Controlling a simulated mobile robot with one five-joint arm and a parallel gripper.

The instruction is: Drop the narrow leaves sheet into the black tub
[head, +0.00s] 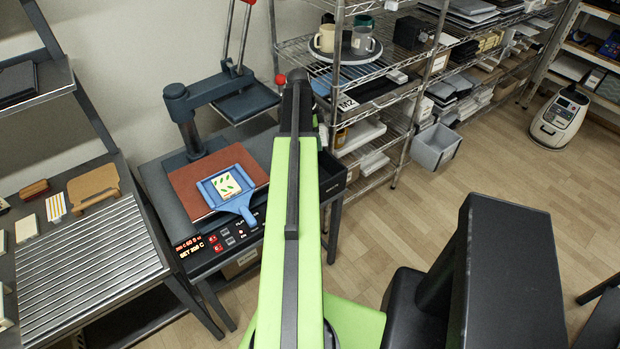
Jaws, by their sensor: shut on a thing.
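A pale sheet with green leaves (227,186) lies in a blue tray with a handle (205,192), on the press's brown plate. I cannot tell for sure whether its leaves are the narrow kind. A black open box (333,181), likely the black tub, is at the right side of the press stand, partly behind my green arm. My gripper (297,98) is at the far end of the arm, above and beyond the box in the picture. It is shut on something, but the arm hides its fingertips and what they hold.
The press (187,120) has a blue-grey column and a lit control panel (215,240). At left, a bench has a ribbed metal plate (92,262), a striped sheet (56,207) and other small pieces. A wire shelf (350,75) with mugs stands behind. The wooden floor at right is partly clear.

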